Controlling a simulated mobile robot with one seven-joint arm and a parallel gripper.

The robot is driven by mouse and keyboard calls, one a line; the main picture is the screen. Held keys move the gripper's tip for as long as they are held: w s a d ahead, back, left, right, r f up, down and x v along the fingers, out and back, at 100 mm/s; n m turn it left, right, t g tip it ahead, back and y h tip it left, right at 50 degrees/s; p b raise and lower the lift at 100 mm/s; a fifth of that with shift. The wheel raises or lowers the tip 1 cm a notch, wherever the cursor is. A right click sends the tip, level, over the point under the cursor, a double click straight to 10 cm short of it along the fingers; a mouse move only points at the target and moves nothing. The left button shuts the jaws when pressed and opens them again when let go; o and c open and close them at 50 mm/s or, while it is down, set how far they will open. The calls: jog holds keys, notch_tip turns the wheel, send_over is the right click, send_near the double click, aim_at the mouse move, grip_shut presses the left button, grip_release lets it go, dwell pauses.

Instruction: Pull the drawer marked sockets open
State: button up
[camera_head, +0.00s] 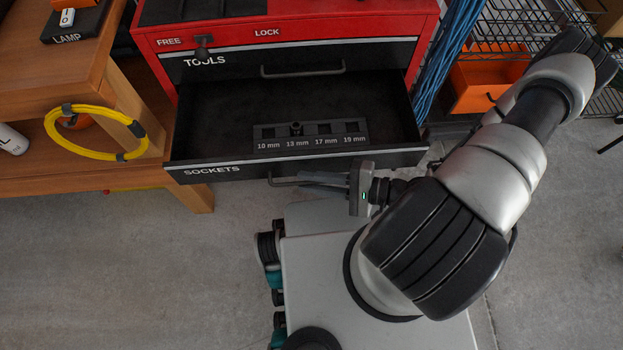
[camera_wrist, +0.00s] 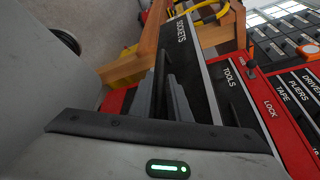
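The drawer marked sockets (camera_head: 212,170) stands pulled well out of the red cabinet, its dark interior showing in the head view. Its front also shows in the wrist view (camera_wrist: 196,62). Its dark bar handle (camera_head: 280,182) is on the front, partly hidden by my gripper. My gripper (camera_head: 303,179) reaches in from the right at the handle. In the wrist view its two fingers (camera_wrist: 168,84) are close together, with the dark handle bar between them.
The tools drawer (camera_head: 371,58) above is closed, under a lock slider (camera_head: 203,48) near FREE. A wooden bench (camera_head: 75,180) with a yellow cable coil (camera_head: 52,132) stands left. Blue hoses (camera_head: 445,50) and a wire rack with an orange bin (camera_head: 480,85) stand right. Floor at lower left is clear.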

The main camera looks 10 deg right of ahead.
dwell(0.3)
jog(key=p+v, duration=0.1)
jog(key=v, duration=1.6)
jog(key=shift+d+p, duration=0.25)
jog(key=shift+p, duration=0.15)
jog(key=shift+r, duration=0.15)
